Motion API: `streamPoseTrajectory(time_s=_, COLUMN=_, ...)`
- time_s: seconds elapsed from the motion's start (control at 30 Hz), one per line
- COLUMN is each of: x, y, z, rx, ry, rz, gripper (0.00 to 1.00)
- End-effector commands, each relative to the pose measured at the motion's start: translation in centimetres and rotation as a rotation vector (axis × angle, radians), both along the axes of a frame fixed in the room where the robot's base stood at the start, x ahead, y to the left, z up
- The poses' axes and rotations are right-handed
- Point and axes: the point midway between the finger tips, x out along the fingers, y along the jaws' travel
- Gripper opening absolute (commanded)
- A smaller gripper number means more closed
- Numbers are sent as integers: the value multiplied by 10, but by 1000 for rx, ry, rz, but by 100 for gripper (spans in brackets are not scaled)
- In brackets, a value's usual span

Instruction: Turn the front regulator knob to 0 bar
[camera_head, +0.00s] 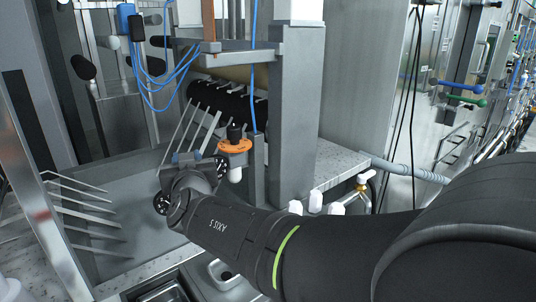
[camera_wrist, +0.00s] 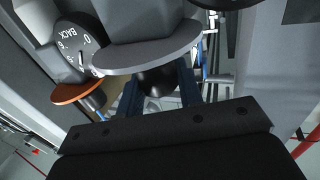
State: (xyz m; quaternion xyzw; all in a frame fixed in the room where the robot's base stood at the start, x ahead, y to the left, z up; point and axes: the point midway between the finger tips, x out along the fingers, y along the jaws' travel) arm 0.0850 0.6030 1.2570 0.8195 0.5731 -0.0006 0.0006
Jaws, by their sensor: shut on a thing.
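In the wrist view my gripper (camera_wrist: 160,90) has its two dark blue fingers on either side of a black rounded knob (camera_wrist: 157,78) and is shut on it. This knob sits under a grey regulator body (camera_wrist: 150,22) with a pale curved rim, seen from its edge, so its dial face is hidden. In the head view my gripper (camera_head: 188,160) is at the regulators, left of an orange ring with a black knob (camera_head: 236,132); it hides most of the front knob there.
In the wrist view a black dial marked BACK (camera_wrist: 75,42) stands close on the left, above an orange ring (camera_wrist: 78,91). In the head view a grey post (camera_head: 290,110) stands right behind, metal prongs (camera_head: 80,205) at left, and blue cables (camera_head: 160,85) hang above.

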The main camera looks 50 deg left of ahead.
Motion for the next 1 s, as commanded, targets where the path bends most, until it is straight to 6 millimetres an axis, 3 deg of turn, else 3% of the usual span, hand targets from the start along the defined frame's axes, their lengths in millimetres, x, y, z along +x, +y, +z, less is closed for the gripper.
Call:
streamPoseTrajectory(time_s=0.93, x=0, y=0, z=1, rx=2, ry=-1, rz=97, gripper=10)
streamPoseTrajectory(time_s=0.97, x=0, y=0, z=1, rx=2, ry=-1, rz=97, gripper=37)
streamPoseTrajectory(time_s=1.0, x=0, y=0, z=1, rx=2, ry=-1, rz=96, gripper=45)
